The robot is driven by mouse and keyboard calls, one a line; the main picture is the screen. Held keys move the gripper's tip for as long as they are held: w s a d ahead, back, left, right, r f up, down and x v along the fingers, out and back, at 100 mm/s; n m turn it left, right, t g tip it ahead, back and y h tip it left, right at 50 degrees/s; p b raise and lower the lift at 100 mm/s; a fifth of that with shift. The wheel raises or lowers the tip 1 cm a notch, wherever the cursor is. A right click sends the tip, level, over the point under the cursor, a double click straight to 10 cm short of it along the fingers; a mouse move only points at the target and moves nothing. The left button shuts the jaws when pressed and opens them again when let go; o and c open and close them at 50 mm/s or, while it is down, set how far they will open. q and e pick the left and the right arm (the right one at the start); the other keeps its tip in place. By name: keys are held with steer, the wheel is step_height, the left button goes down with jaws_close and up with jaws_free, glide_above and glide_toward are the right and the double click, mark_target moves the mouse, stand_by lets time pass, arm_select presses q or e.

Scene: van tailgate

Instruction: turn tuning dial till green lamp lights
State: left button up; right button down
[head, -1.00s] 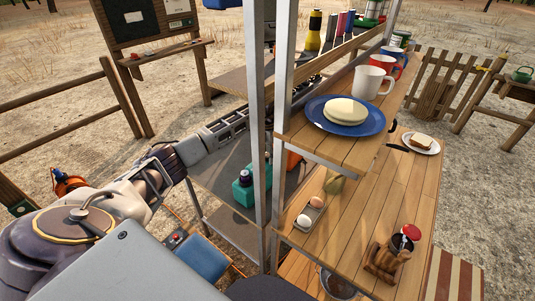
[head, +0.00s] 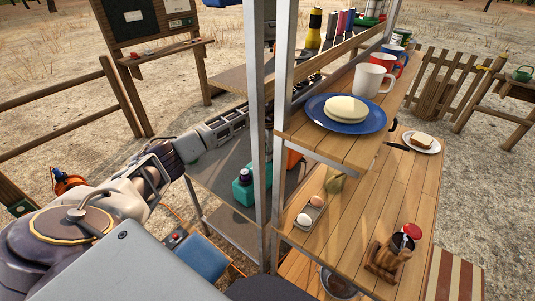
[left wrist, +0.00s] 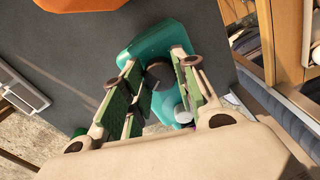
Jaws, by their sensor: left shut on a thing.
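My left gripper (left wrist: 158,72) shows in the left wrist view with green-padded fingers. A dark round knob (left wrist: 160,76), which looks like the tuning dial, lies between the fingertips. Behind it is a teal body (left wrist: 150,42); I cannot tell whether the knob belongs to it. In the head view my left arm reaches in from the left toward the metal posts, and the fingertips are hard to make out there. A teal container (head: 243,190) with a purple cap stands on the grey shelf below that arm. I cannot make out the green lamp. My right gripper is out of view.
A metal post (head: 257,130) stands close to my left arm. To the right, a wooden shelf (head: 300,130) carries a blue plate (head: 372,118) and mugs (head: 374,81).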

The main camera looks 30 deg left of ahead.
arm_select(q)
steer(key=shift+m+b, duration=0.4)
steer(key=shift+m, duration=0.6)
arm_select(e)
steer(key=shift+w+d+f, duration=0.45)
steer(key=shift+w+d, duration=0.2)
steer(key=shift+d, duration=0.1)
arm_select(q)
steer(key=o, duration=1)
steer(key=shift+o, duration=0.2)
steer(key=shift+r, duration=3.75)
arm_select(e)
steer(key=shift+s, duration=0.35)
arm_select(q)
steer(key=shift+s, duration=0.1)
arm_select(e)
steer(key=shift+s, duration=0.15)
